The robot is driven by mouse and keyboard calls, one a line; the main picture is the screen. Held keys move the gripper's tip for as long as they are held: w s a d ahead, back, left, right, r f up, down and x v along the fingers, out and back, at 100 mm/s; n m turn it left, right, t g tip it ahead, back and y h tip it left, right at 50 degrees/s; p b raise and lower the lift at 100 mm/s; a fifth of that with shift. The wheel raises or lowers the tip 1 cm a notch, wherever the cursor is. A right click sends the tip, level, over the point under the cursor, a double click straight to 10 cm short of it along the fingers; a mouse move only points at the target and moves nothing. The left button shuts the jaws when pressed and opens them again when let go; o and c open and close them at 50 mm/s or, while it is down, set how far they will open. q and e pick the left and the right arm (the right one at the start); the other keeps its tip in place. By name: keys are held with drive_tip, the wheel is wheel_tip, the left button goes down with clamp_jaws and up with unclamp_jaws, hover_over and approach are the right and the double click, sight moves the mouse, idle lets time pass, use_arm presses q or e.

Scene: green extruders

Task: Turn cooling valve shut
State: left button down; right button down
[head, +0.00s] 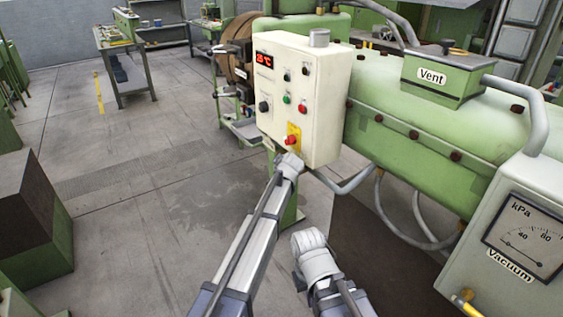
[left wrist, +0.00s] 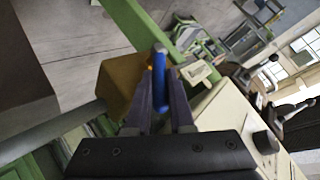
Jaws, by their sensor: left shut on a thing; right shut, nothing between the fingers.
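In the left wrist view, my left gripper (left wrist: 166,98) is shut on a blue handle (left wrist: 160,62), which I take for the cooling valve's lever. The handle stands up between the two dark fingers. In the head view my left arm reaches to the lower edge of the cream control box (head: 325,110), and its fingers and the blue handle are hidden there. My right gripper (head: 308,241) is shut and empty, low in the middle of the head view, apart from the box; its fingertips are hard to make out.
The control box carries a red display, several knobs and buttons, and a red button on yellow. A green extruder barrel (head: 430,120) with a vent block (head: 440,78) runs right. A vacuum gauge box (head: 515,245) stands close at right. Floor at left is open, beside a dark-topped block (head: 35,215).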

idle(0.3)
use_arm(q)
drive_tip(key=c, duration=1.1)
unclamp_jaws()
drive_tip(key=p+v, duration=0.4)
drive_tip(key=v, duration=0.3)
drive_tip(key=shift+s+r, duration=0.25)
